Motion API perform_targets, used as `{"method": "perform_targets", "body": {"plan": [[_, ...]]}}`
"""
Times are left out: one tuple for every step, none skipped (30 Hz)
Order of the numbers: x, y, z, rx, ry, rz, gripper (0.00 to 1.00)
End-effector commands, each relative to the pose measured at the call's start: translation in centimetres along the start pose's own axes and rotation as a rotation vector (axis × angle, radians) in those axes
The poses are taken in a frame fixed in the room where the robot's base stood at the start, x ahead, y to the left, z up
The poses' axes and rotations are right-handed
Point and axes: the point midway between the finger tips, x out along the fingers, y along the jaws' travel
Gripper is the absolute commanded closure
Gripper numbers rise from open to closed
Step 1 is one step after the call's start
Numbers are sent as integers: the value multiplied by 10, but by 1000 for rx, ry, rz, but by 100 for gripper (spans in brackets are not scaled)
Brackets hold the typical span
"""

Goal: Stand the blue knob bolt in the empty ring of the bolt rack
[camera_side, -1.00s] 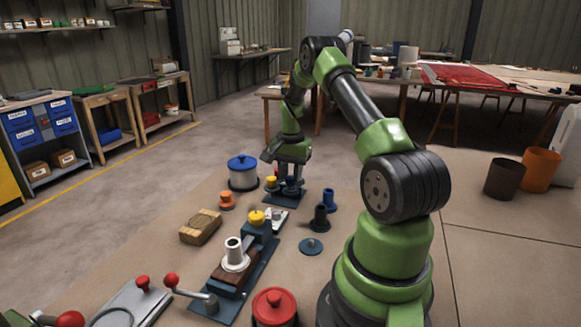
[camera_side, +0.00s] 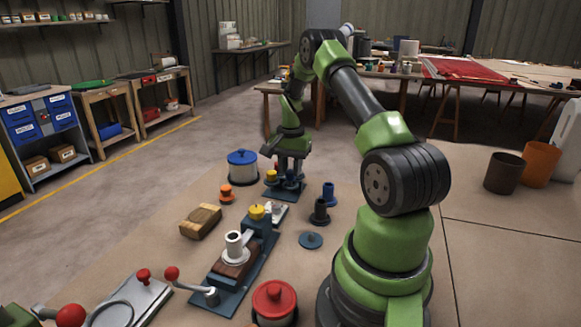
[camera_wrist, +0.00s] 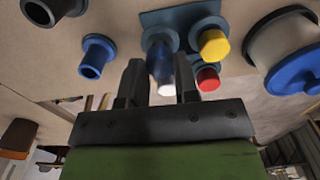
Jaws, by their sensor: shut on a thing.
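A white patch shows by the bolt between the jaws. The side view shows the jaws small.
A blue-lidded pot (camera_side: 242,168) stands left of the rack. A blue bushing (camera_side: 329,194) and a black bushing (camera_side: 319,212) stand to its right. An orange piece (camera_side: 226,193), a wooden block (camera_side: 201,221) and a clamp fixture (camera_side: 234,262) lie nearer the camera.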

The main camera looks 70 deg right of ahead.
Motion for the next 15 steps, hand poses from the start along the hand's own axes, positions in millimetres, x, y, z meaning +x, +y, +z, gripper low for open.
{"method": "perform_targets", "body": {"plan": [[0,0,0,0,0,0,94],[0,0,0,0,0,0,94],[0,0,0,0,0,0,94],[0,0,0,0,0,0,94],[0,0,0,0,0,0,94],[1,0,0,0,0,0,94],[1,0,0,0,0,0,94],[1,0,0,0,0,0,94],[2,0,0,0,0,0,94],[3,0,0,0,0,0,94],[3,0,0,0,0,0,94],[4,0,0,0,0,0,94],[4,0,0,0,0,0,94],[5,0,0,0,0,0,94],[6,0,0,0,0,0,94]]}}
